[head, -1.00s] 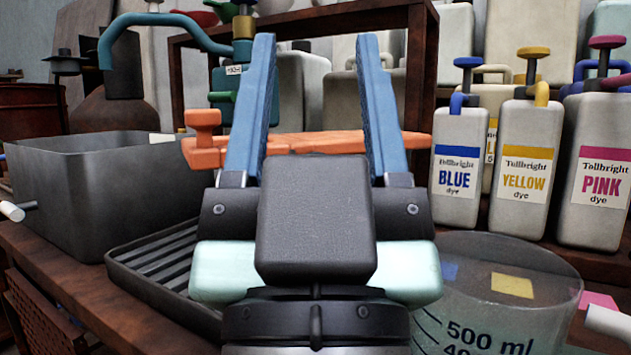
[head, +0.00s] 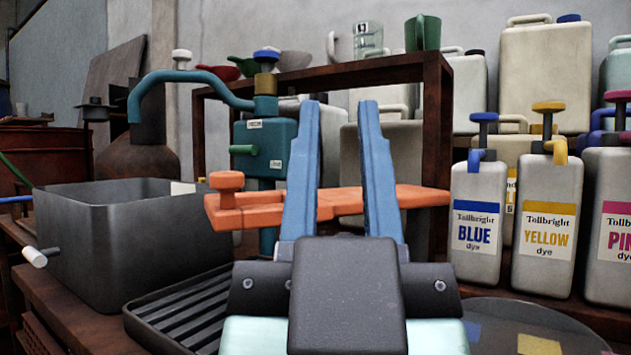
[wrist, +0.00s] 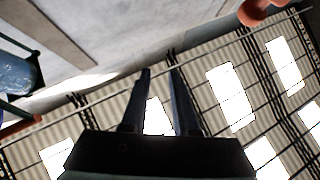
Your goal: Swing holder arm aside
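The holder arm looks to be the flat orange bar (head: 262,215) with a round orange knob (head: 226,182) at its left end. It lies level across the middle of the head view, by the teal pump body (head: 262,150). My gripper (head: 339,112) is open and empty, its two blue fingers pointing up and apart. The fingers cover parts of the bar; I cannot tell whether they touch it. In the wrist view my gripper (wrist: 161,72) points towards the ceiling windows, with nothing between its fingers. An orange piece (wrist: 262,10) shows at the upper right there.
A grey vat (head: 120,235) stands at left with a ribbed black tray (head: 180,315) beside it. Blue (head: 476,215), yellow (head: 546,230) and pink (head: 610,220) dye bottles stand at right. A dark wooden shelf frame (head: 437,130) stands behind.

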